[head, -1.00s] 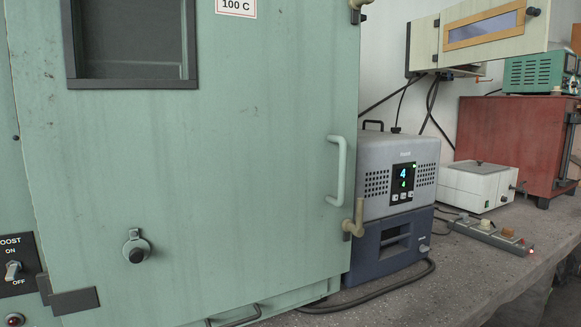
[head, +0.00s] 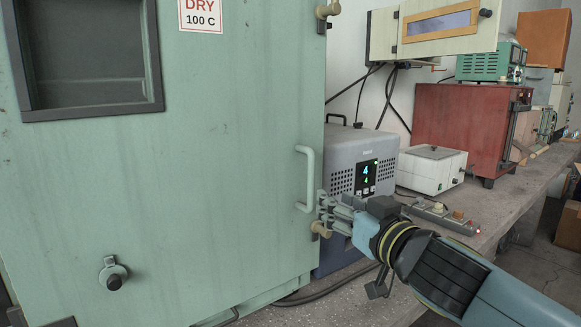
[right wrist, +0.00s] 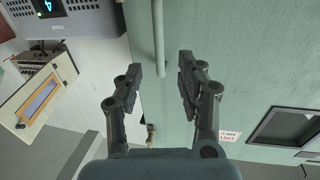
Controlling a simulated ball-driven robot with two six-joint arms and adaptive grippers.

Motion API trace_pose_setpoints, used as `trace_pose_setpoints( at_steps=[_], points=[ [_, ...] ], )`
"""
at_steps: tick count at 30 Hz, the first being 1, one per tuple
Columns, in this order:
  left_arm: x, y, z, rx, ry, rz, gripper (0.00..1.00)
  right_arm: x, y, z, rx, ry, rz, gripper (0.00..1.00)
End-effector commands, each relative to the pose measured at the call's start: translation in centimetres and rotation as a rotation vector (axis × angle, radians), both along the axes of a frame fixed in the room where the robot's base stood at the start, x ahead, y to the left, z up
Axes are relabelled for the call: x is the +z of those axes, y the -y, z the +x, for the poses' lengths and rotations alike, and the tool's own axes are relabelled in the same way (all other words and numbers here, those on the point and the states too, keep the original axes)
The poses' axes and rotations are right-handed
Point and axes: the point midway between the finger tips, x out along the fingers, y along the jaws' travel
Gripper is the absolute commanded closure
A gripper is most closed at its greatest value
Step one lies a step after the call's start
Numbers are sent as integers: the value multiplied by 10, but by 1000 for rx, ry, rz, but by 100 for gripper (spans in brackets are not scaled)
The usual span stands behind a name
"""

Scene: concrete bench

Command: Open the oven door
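The large pale green oven door (head: 220,170) fills the left of the head view and looks shut. Its pale vertical bar handle (head: 309,180) is near its right edge. The handle also shows in the right wrist view (right wrist: 158,40). My right gripper (head: 326,205) is just right of the handle's lower part in the head view. In the right wrist view my right gripper (right wrist: 160,80) is open and empty, its fingers spread to either side of the handle's line. The handle looks just beyond the fingertips; contact is not visible. My left gripper is out of view.
Tan latches sit at the door edge, above (head: 327,10) and below the handle (head: 321,229). A grey-blue device (head: 350,160), white box (head: 432,168), power strip (head: 437,213) and red cabinet (head: 460,130) stand on the concrete bench (head: 510,198) to the right.

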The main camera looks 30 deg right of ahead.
Motion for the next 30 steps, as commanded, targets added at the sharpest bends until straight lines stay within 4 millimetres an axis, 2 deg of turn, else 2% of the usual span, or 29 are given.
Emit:
trace_pose_setpoints(
  at_steps=[1, 5, 15, 19, 24, 30],
  points=[
    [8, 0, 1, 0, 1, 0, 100, 13, 0, 0, 7, 7, -12, 62],
    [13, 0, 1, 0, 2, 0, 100, 13, 3, 10, 5, 3, -14, 62],
    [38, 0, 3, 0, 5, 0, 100, 14, 10, 74, 4, 2, -13, 62],
    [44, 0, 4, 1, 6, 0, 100, 12, 13, 93, 5, 1, -13, 62],
    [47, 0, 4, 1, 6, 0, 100, 10, 14, 106, 6, 0, -13, 62],
    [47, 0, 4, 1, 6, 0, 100, 9, 14, 108, 7, 0, -14, 62]
  ],
)
